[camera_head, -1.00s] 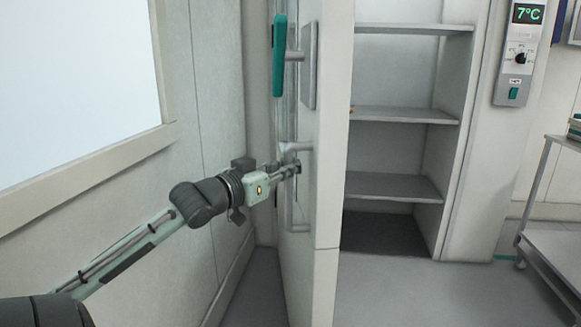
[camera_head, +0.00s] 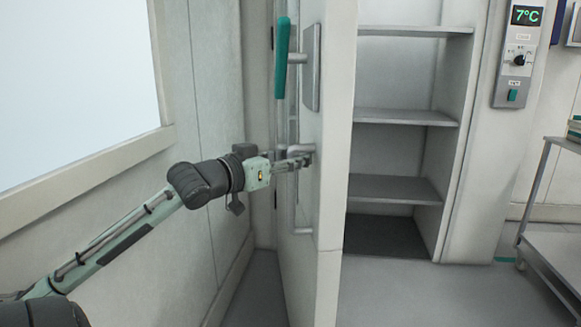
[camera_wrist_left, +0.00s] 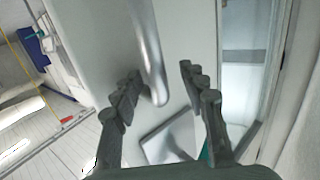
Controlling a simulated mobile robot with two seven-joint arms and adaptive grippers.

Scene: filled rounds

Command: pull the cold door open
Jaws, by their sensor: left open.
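The cold door (camera_head: 334,130) stands open, seen nearly edge-on in the head view. On its left face are a grey bar handle (camera_head: 293,205) and, higher up, a green lever (camera_head: 281,60) on a metal plate. My left gripper (camera_head: 303,160) is beside the top of the bar handle. In the left wrist view the gripper (camera_wrist_left: 158,82) is open, with the end of the grey handle (camera_wrist_left: 150,60) showing between its fingers. I cannot tell whether the fingers touch it. My right gripper is not in view.
Right of the door is the open cold room with empty grey shelves (camera_head: 405,117). A control panel (camera_head: 517,55) reading 7°C is on the wall. A metal table (camera_head: 560,245) stands at the far right. A wall with a window (camera_head: 75,75) is close on the left.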

